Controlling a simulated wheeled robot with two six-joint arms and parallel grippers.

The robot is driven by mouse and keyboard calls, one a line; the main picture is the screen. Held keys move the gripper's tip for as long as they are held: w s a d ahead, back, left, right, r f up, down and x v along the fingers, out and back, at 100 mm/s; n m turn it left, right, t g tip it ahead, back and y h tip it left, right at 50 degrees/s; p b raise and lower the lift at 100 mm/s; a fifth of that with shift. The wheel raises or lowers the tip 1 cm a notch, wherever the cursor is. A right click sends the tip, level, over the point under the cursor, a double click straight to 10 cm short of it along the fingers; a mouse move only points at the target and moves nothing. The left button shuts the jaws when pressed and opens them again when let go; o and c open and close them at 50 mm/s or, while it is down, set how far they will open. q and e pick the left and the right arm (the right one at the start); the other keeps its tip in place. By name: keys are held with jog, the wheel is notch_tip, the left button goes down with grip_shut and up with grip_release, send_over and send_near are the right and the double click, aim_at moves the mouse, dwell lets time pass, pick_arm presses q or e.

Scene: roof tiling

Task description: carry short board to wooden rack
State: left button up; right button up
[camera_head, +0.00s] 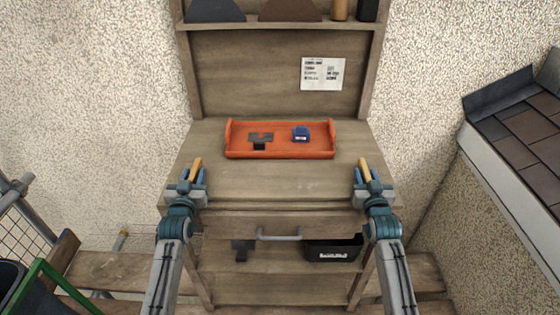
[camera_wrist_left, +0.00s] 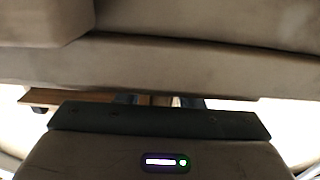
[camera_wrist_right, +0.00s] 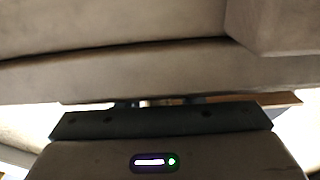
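I cannot pick out a short board for certain. A wooden unit with an upper shelf, a worktop and lower shelves (camera_head: 285,188) stands ahead; whether it is the wooden rack is unclear. My left gripper (camera_head: 194,172) is over the worktop's left front corner. My right gripper (camera_head: 367,172) is over its right front corner. A tan strip shows between blue finger parts at each gripper; I cannot tell whether it is part of the gripper or something held. The wrist views show mostly grey-brown surfaces close up and hide the fingertips.
An orange tray (camera_head: 280,153) with a dark T-shaped piece (camera_head: 261,138) and a blue box (camera_head: 301,134) is on the worktop. Below are a drawer handle (camera_head: 279,234) and a black bin (camera_head: 333,250). Planks (camera_head: 110,270) lie low left. A tiled roof edge (camera_head: 515,140) is right.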

pick_arm(q)
jog(key=shift+r, duration=0.1)
pick_arm(e)
jog(key=shift+r, duration=0.15)
pick_arm(q)
jog(key=shift+s, duration=0.15)
jog(key=shift+s, duration=0.25)
pick_arm(e)
jog(key=shift+s, duration=0.15)
pick_arm(q)
jog(key=s, duration=1.1)
jog(key=shift+s, duration=0.15)
pick_arm(e)
jog(key=s, duration=1.1)
jog(key=shift+s, duration=0.4)
